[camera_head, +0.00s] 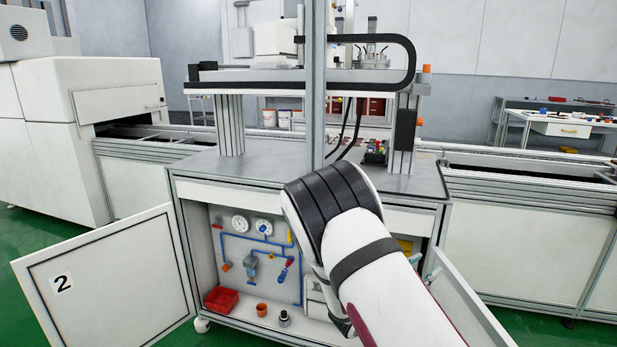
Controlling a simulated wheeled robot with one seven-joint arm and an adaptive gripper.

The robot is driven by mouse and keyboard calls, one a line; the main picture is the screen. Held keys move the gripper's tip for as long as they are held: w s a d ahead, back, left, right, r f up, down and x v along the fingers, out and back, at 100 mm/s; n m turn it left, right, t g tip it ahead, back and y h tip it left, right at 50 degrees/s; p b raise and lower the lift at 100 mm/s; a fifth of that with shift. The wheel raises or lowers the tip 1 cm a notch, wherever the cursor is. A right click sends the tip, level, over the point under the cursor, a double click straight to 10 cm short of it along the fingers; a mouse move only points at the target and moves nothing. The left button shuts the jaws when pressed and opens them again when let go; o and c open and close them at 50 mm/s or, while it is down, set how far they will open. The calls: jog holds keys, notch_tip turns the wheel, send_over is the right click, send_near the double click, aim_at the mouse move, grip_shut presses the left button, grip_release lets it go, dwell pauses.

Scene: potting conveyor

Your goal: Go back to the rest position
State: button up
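My arm reaches up from the bottom right of the head view and covers the middle of the workstation. My gripper cannot be made out; it is hidden behind the arm's links or out of the picture. The workstation (262,168) stands ahead with a grey top. Its lower cabinet is open and shows gauges and blue pipes on a panel (262,258). A red bin (221,299), a small orange pot (261,310) and a small dark-and-grey object (284,318) stand on the cabinet floor.
The left cabinet door (110,282), marked 2, stands wide open. The right door (468,300) is also swung open, close to my arm. A conveyor (530,190) runs right. A white machine (85,130) stands left. Green floor shows at the lower left.

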jog(key=s+d+r+m+g+y, duration=0.2)
jog(key=s+d+r+m+g, duration=0.35)
jog(key=s, duration=0.65)
jog(key=s+d+r+m+g+y, duration=0.2)
jog(key=s+r+m+g, duration=0.4)
jog(key=s+r+m, duration=0.4)
jog(key=s+a+m+t+y, duration=0.1)
jog(key=s+a+m+y, duration=0.1)
jog(key=s+a+y, duration=0.45)
jog(key=s+a+m+y, duration=0.15)
jog(key=s+a, duration=0.25)
jog(key=s, duration=0.6)
jog(key=s+a+m+t+y, duration=0.1)
jog(key=s+a+m+y, duration=0.1)
jog(key=s+a+y, duration=0.5)
notch_tip(320, 180, up, 24)
jog(key=s+d+t+h+p, duration=0.1)
jog(key=t+h+p, duration=0.2)
jog(key=p, duration=1.8)
jog(key=shift+s+d+f+p, duration=0.15)
jog(key=shift+s+p, duration=0.15)
jog(key=shift+p, duration=0.1)
